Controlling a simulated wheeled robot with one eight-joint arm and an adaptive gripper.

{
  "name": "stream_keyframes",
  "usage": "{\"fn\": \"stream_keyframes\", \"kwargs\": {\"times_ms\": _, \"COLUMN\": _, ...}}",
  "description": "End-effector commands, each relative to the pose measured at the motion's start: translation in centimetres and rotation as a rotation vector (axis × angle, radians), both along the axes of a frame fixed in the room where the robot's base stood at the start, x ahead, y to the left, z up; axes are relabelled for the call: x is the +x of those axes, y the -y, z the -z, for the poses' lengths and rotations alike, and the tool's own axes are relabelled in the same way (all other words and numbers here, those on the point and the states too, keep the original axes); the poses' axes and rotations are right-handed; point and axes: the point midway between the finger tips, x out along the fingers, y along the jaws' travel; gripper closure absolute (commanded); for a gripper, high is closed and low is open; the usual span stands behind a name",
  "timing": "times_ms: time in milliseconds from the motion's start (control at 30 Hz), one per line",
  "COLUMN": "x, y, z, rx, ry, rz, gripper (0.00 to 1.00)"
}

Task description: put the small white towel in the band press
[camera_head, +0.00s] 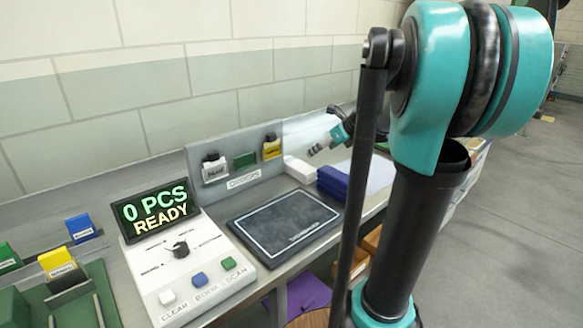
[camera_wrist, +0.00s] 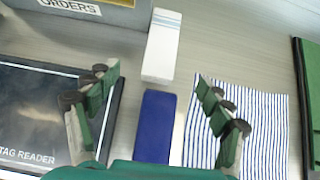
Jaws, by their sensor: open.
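The small white towel (camera_wrist: 162,45), folded into a narrow block with pale blue stripes near one end, lies on the metal bench in the wrist view. It also shows in the head view (camera_head: 299,169), beside the blue folded towel. My gripper (camera_wrist: 152,84) is open and empty above the bench. In the wrist view its fingers stand on either side of the blue towel, with the white one just beyond the fingertips. In the head view my gripper (camera_head: 328,142) is small, above the towels. I cannot tell which thing is the band press.
A blue folded towel (camera_wrist: 157,128) and a striped cloth (camera_wrist: 262,125) lie near the white towel. A black tag reader pad (camera_head: 288,222) is to the left. A green-edged object (camera_wrist: 309,90) is cut off at right. A counter console (camera_head: 180,250) reads "0 PCS READY".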

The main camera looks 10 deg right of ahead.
Motion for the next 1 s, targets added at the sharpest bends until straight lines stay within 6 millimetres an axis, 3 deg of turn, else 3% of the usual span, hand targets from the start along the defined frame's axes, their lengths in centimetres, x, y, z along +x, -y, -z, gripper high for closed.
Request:
{"fn": "stream_keyframes", "kwargs": {"times_ms": 600, "x": 6.3, "y": -4.2, "z": 7.4, "rx": -0.001, "ry": 0.0, "rz": -0.002, "gripper": 0.2}}
{"fn": "stream_keyframes", "kwargs": {"times_ms": 1000, "x": 8.4, "y": -5.3, "z": 9.4, "rx": 0.0, "ry": 0.0, "rz": -0.003, "gripper": 0.2}}
